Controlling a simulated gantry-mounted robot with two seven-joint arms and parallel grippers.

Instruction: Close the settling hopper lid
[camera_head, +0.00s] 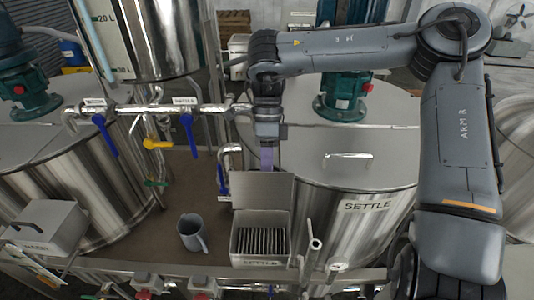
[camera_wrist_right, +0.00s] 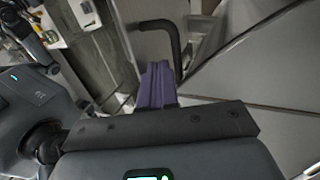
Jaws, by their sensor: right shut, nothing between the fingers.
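The settling hopper (camera_head: 260,262) is a small open metal box marked SETTLE, with dark parallel plates inside. Its grey lid (camera_head: 262,190) stands raised at the back edge, so the hopper is open. My right gripper (camera_head: 267,160) points down just behind the raised lid, near its top edge. Its purple fingers are shut and empty, and the lid partly hides their tips. They also show in the right wrist view (camera_wrist_right: 157,85). Whether they touch the lid, I cannot tell. My left gripper is not in view.
Pipes with blue valve handles (camera_head: 188,130) run behind. A closed box (camera_head: 45,228) sits at the far left.

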